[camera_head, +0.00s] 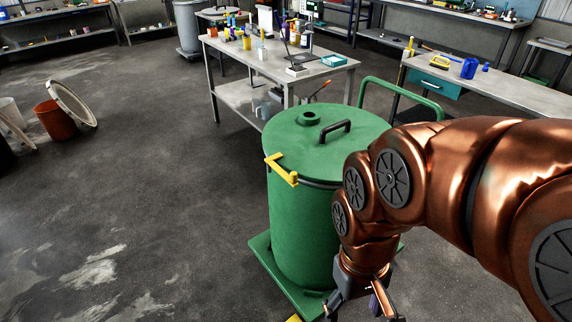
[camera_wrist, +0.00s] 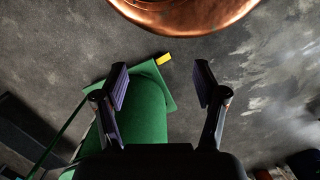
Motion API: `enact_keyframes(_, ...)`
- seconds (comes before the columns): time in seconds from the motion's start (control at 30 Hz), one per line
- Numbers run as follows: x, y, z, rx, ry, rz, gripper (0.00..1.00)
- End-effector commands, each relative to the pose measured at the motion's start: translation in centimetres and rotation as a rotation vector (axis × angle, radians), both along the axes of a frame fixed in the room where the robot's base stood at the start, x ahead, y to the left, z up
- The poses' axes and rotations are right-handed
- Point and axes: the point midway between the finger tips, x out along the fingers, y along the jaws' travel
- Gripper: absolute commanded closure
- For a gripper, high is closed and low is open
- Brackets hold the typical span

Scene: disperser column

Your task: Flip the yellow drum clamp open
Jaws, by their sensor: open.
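The yellow drum clamp (camera_head: 281,170) sits at the upper rim of a green drum (camera_head: 300,225), on the drum's left front side in the head view. The drum's lid (camera_head: 285,140) is on and has a black handle (camera_head: 333,131). My gripper (camera_head: 359,306) points down at the drum's right front, well below the clamp and apart from it. In the wrist view my gripper (camera_wrist: 160,88) is open with nothing between its fingers; the drum's green side (camera_wrist: 143,115) shows beyond them. The clamp is not clearly seen in the wrist view.
The drum stands on a green cart (camera_head: 262,248) with a green push handle (camera_head: 405,88). A metal table (camera_head: 335,67) with bottles is behind it, and a workbench (camera_head: 505,93) is at right. An orange bucket (camera_head: 55,120) stands far left. Open floor lies left of the drum.

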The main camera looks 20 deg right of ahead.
Motion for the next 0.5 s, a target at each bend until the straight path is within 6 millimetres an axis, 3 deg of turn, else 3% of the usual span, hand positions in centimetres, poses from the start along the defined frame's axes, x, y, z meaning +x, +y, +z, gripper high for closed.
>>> enact_keyframes(0.17,2.0,0.9,1.0,0.028,0.006,-0.045,0.52)
enact_keyframes(0.5,8.4,3.2,3.7,0.126,0.039,-0.213,0.87)
